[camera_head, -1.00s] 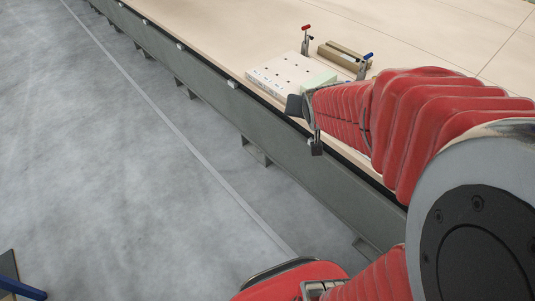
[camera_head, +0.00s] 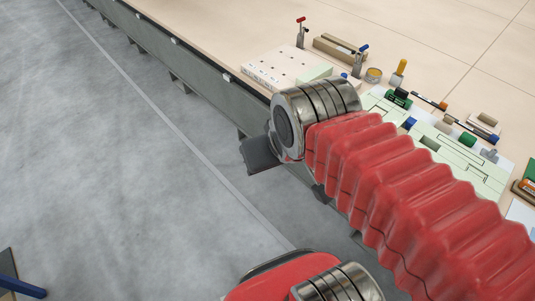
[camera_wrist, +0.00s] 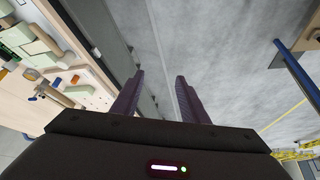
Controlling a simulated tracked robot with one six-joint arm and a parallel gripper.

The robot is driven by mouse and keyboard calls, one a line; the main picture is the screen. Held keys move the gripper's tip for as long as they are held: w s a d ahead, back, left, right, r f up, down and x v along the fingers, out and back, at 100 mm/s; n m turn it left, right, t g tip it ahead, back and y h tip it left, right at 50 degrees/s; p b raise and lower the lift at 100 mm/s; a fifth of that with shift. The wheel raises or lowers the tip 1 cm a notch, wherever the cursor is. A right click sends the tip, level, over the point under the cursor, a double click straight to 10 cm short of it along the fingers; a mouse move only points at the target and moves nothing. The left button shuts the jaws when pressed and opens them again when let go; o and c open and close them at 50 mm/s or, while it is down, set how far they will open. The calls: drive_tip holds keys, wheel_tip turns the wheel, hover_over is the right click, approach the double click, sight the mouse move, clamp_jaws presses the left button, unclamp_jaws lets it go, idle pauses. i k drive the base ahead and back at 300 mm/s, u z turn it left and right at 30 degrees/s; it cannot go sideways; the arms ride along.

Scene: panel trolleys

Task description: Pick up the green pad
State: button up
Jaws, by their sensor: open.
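Several green things lie on the table, and I cannot tell for sure which is the green pad. A pale green block (camera_head: 315,74) sits against a white drilled block near the table edge. A small green piece (camera_head: 467,139) lies farther right near a pale green slotted board (camera_head: 465,165). A dark green piece (camera_head: 398,99) lies by the board's far left end. My gripper (camera_wrist: 160,75) is open and empty, with both fingers showing over the floor. In the head view its dark end (camera_head: 259,155) hangs outside the table edge, apart from the green things.
The white drilled block (camera_head: 279,67), a red-handled clamp (camera_head: 301,33), a blue-handled clamp (camera_head: 359,61) and a brown bar (camera_head: 336,46) stand near the edge. Small parts crowd the right. A blue bar (camera_wrist: 298,72) shows in the wrist view.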

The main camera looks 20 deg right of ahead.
sight(466, 138)
drive_tip(key=z, duration=2.35)
